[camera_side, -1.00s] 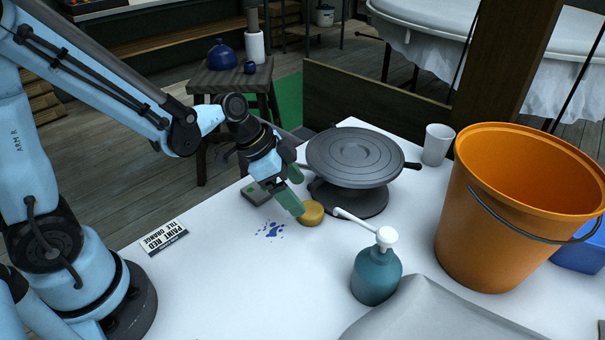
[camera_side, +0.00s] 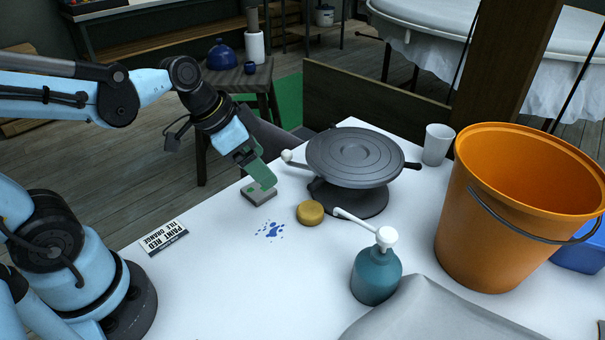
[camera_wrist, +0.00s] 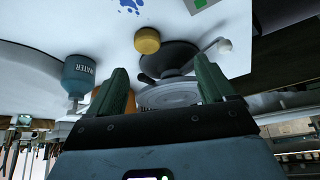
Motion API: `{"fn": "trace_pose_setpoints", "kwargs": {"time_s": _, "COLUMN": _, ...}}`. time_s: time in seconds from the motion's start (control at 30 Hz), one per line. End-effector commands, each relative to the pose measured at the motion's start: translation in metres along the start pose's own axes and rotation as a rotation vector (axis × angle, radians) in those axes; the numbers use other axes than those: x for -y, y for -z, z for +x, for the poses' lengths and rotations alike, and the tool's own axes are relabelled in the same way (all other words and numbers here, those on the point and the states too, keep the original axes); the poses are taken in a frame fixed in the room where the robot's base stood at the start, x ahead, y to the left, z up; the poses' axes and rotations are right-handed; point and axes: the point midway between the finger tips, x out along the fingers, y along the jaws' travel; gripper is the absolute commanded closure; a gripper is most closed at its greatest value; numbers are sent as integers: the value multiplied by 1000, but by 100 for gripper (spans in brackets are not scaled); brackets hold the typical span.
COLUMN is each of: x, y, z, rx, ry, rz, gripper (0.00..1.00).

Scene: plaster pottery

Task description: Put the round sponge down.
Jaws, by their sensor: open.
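The round sponge (camera_side: 310,212) is yellow-tan and rests flat on the white table, just right of a blue paint splatter (camera_side: 271,230). It also shows in the wrist view (camera_wrist: 147,41), beyond my fingers. My gripper (camera_side: 264,180) has green fingers and is open and empty. It is up and to the left of the sponge in the side view, apart from it and above a small grey block with a green mark (camera_side: 258,194). In the wrist view my two fingers (camera_wrist: 163,85) stand well apart with nothing held between them.
A grey turntable (camera_side: 355,155) stands right of my gripper. A teal pump bottle (camera_side: 376,275) stands in front, its white spout pointing toward the sponge. An orange bucket (camera_side: 475,235) and a white cup (camera_side: 437,144) are at right. A printed card (camera_side: 164,238) lies at left. The table's front left is clear.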

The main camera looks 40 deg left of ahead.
Motion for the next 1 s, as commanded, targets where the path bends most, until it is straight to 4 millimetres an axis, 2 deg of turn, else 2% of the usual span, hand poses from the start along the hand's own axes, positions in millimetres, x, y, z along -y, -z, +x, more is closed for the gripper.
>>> {"fn": "trace_pose_setpoints", "kwargs": {"time_s": 0.1, "x": 1, "y": -12, "z": -13, "rx": -28, "ry": 97, "rz": -153, "gripper": 17}}
{"fn": "trace_pose_setpoints", "kwargs": {"time_s": 0.3, "x": 6, "y": -22, "z": -25, "rx": -92, "ry": 194, "rz": -330, "gripper": 17}}
{"fn": "trace_pose_setpoints", "kwargs": {"time_s": 0.4, "x": 7, "y": -23, "z": -28, "rx": -108, "ry": 211, "rz": -366, "gripper": 28}}
{"fn": "trace_pose_setpoints", "kwargs": {"time_s": 0.87, "x": 7, "y": -23, "z": -28, "rx": -112, "ry": 213, "rz": -384, "gripper": 28}}
{"fn": "trace_pose_setpoints", "kwargs": {"time_s": 1.0, "x": 7, "y": -21, "z": -25, "rx": -112, "ry": 191, "rz": -512, "gripper": 28}}
